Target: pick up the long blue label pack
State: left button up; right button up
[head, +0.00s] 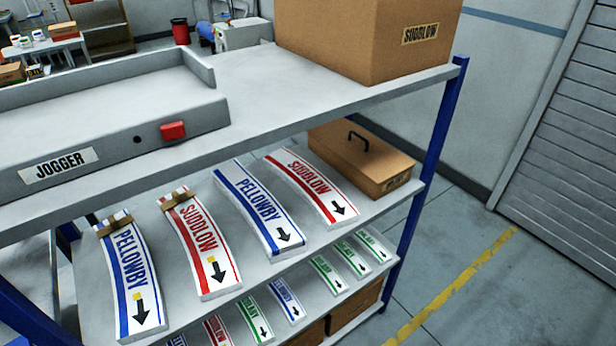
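Two large curved blue label packs marked PELLOWBY lie on the middle shelf (182,262). One blue pack (132,275) is at the left, with a brown band near its far end and a yellow mark by its arrow. The other blue pack (259,206) lies further right, with no band visible. Both have a black arrow at the near end. A much smaller blue pack (286,301) lies on the lower shelf. Neither of my grippers is in view.
A brown handled case (366,163) is at the right. The top shelf (270,88), carrying the JOGGER tray (110,120) and a carton (350,40), overhangs the packs. Blue posts (432,140) frame the rack.

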aim_at(280, 240)
jog(key=u, duration=2.75)
jog(key=z, duration=2.45)
jog(key=l+z, duration=0.1)
jog(key=i+l, duration=0.15)
jog(key=l, duration=0.15)
jog(key=i+l+u, duration=0.15)
jog(key=l, duration=0.5)
jog(key=i+l+u, duration=0.1)
jog(key=i+l, duration=0.1)
jog(key=l, duration=0.1)
